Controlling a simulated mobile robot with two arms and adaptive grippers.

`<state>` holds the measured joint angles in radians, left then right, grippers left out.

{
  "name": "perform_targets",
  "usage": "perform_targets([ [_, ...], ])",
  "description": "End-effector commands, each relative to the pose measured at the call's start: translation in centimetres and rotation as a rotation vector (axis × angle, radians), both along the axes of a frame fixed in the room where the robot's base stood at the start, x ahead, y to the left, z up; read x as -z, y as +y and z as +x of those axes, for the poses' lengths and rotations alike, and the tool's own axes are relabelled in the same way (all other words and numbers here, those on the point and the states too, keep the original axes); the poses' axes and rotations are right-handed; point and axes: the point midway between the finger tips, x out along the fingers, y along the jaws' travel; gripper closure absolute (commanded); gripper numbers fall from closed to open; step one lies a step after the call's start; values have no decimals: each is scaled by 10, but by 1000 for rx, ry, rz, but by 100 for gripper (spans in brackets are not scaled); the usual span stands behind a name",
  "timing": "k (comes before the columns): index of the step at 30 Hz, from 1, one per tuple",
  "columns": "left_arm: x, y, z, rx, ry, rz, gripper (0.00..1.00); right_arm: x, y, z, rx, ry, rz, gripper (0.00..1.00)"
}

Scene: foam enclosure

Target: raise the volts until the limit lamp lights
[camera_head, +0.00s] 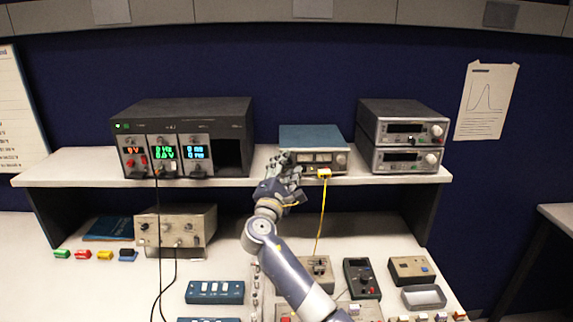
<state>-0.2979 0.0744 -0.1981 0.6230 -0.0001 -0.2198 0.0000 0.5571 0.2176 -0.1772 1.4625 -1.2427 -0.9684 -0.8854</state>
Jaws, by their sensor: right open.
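A teal-topped instrument (313,137) stands on the shelf, with a light front panel partly hidden by my right gripper. My right gripper (284,166) is open at the left part of that panel; whether it touches a knob cannot be told. A yellow plug (324,174) sits at the lower front of the instrument, with a yellow cable hanging down. A black modular unit (190,110) at the left of the shelf has lit red, green and blue displays, too small to read surely. No lit limit lamp can be made out. My left gripper is not in view.
Two stacked grey instruments (403,135) stand to the right on the shelf (80,168). Below are a beige box (176,228) with black cables, coloured plugs (83,255), a blue switch box (214,292), a dark meter (361,278) and a grey tray (424,298).

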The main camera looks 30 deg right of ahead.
Motion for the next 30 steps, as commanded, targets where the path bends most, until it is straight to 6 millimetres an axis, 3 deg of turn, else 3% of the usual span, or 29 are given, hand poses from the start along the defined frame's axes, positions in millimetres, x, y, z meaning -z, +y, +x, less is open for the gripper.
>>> perform_targets([
  [3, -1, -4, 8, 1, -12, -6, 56, 0, -2, 1, 0, 0, 0, 59],
  [9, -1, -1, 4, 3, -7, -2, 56, 0, -2, 1, 0, 0, 1, 62],
  [14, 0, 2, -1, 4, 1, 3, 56, 0, -2, 1, 0, 0, 1, 98],
  [15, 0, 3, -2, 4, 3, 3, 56, 0, -2, 1, 0, 0, 1, 100],
  [30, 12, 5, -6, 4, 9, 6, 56, 2, -1, 1, 2, -54, 90, 100],
])
